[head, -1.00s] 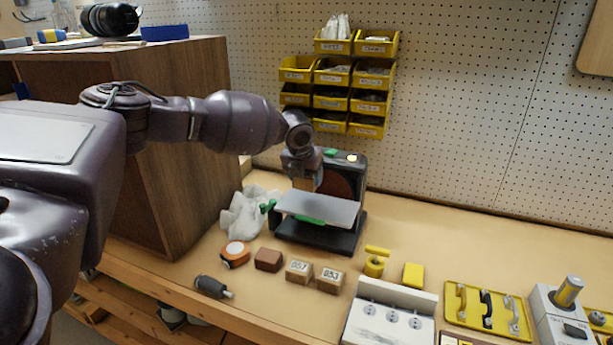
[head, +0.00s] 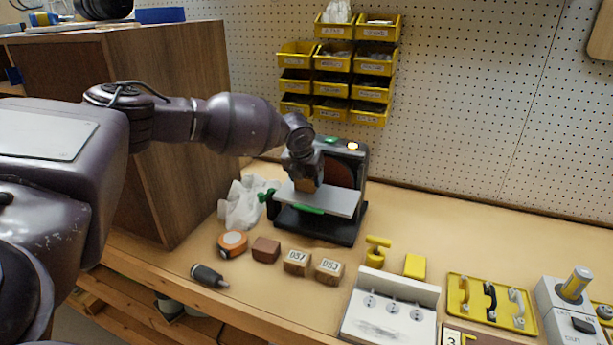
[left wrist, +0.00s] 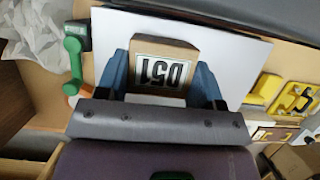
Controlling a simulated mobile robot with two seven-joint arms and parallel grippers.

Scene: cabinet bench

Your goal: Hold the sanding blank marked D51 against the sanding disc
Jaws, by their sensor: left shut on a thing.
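My left gripper (head: 308,180) is shut on the sanding blank marked D51, a light-brown block whose label faces up in the left wrist view (left wrist: 162,68) between two blue fingers. In the head view the blank (head: 306,186) is low over the grey table plate of the sander (head: 340,202). The reddish-brown sanding disc (head: 340,173) stands upright at the back of the plate, partly hidden by my wrist. I cannot tell whether the blank touches the disc or the plate. My right gripper is not in view.
Blocks marked D57 (head: 297,262) and D53 (head: 329,271), a plain brown block (head: 265,250), a tape measure (head: 233,243) and a dark-handled tool (head: 209,275) lie in front. A crumpled white bag (head: 243,205) is left of the sander. A wooden cabinet (head: 170,150) stands left.

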